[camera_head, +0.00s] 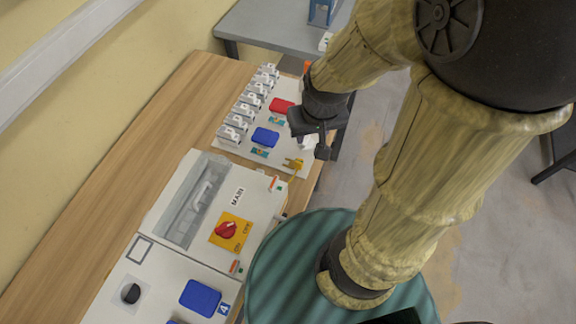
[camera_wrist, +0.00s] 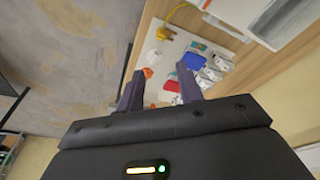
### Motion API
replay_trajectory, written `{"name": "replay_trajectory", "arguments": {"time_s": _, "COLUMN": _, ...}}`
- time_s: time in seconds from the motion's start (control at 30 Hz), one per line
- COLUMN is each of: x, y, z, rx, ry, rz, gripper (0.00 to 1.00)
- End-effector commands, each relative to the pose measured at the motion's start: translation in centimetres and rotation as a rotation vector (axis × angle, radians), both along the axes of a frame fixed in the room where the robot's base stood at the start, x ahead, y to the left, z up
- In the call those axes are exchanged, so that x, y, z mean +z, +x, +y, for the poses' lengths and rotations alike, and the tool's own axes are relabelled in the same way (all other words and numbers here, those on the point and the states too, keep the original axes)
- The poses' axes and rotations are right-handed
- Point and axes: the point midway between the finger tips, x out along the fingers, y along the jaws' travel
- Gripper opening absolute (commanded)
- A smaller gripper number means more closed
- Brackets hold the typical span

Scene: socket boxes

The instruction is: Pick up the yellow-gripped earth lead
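The yellow earth lead (camera_head: 293,165) lies at the near right corner of the white panel with blue and red covers, close to the table's edge. In the wrist view the yellow lead (camera_wrist: 166,33) is near the top, its cable curving up. My gripper (camera_head: 316,142) hangs above the panel's right edge, a little beyond the lead. In the wrist view my gripper (camera_wrist: 160,74) has its two dark fingers spread with nothing held between them. The lead is beyond the fingertips and apart from them. Its full length is not clear.
The white panel (camera_head: 233,153) carries a row of grey breakers, a red cover (camera_head: 281,105) and a blue cover (camera_head: 265,137). Nearer stands a grey box with a red MAIN switch (camera_head: 226,230). A grey table (camera_head: 270,25) is behind. Open floor lies to the right.

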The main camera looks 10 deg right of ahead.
Motion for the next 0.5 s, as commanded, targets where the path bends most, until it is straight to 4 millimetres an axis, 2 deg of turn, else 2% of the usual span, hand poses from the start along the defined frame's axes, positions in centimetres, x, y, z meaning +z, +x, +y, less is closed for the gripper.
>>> {"name": "replay_trajectory", "arguments": {"time_s": 0.3, "x": 0.00, "y": 0.00, "z": -0.01, "rx": 0.000, "ry": 0.000, "rz": 0.000, "gripper": 0.36}}
{"name": "replay_trajectory", "arguments": {"time_s": 0.4, "x": 0.00, "y": 0.06, "z": 0.00, "rx": -0.004, "ry": 0.002, "rz": 0.002, "gripper": 0.49}}
{"name": "replay_trajectory", "arguments": {"time_s": 0.5, "x": -0.08, "y": 0.49, "z": 0.10, "rx": -0.028, "ry": 0.013, "rz": 0.013, "gripper": 0.49}}
